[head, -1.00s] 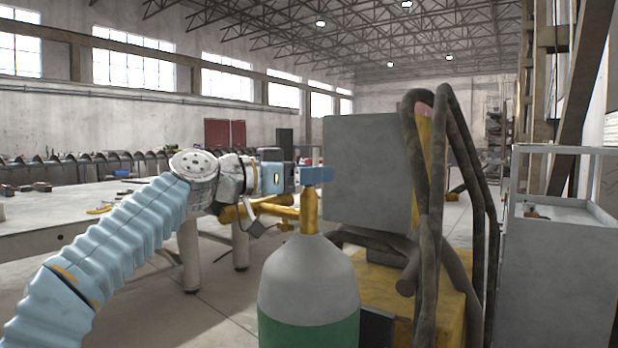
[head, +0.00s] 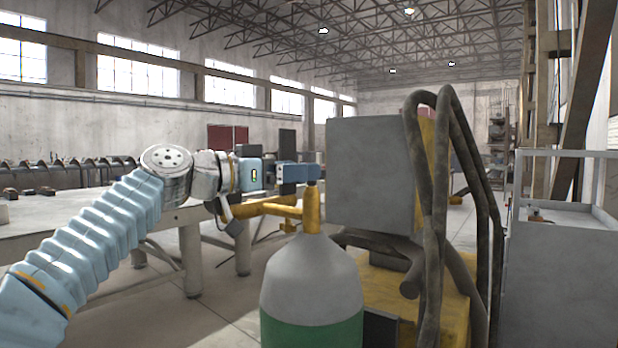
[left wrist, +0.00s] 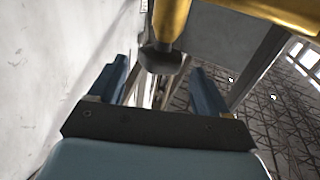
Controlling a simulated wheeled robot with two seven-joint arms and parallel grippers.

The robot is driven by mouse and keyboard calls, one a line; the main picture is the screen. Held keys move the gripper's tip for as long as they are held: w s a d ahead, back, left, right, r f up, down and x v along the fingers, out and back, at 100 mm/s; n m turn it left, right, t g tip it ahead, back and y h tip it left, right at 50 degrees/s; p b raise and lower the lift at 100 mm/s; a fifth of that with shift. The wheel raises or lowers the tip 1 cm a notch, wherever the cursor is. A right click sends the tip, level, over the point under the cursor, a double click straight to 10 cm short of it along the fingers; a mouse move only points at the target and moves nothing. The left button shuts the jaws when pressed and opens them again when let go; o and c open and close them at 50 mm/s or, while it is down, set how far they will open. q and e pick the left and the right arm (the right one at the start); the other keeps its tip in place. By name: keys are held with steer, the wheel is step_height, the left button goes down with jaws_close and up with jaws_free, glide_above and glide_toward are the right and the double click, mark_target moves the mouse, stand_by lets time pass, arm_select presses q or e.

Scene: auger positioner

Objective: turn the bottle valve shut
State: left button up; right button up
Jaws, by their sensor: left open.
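A gas bottle (head: 312,288), grey on top and green below, stands upright in front of me in the head view. Its brass valve (head: 311,210) rises from the neck, with a brass arm reaching left. In the left wrist view the brass valve (left wrist: 170,22) ends in a dark knob (left wrist: 162,60). My left gripper (head: 308,173) is level with the valve's top, coming from the left. In the left wrist view its blue fingers are apart, one on each side of the knob, with gaps visible. The head view hides the knob behind the fingers. My right gripper is out of view.
A grey box (head: 370,175) on a yellow cart (head: 440,305) stands right behind the bottle, with thick dark hoses (head: 430,190) beside it. A long table (head: 110,240) is at left. A grey cabinet (head: 560,260) stands at right.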

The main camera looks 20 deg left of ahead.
arm_select(q)
steer(key=b+v, duration=0.2)
steer(key=v, duration=0.7)
steer(key=shift+s+a+b, duration=0.3)
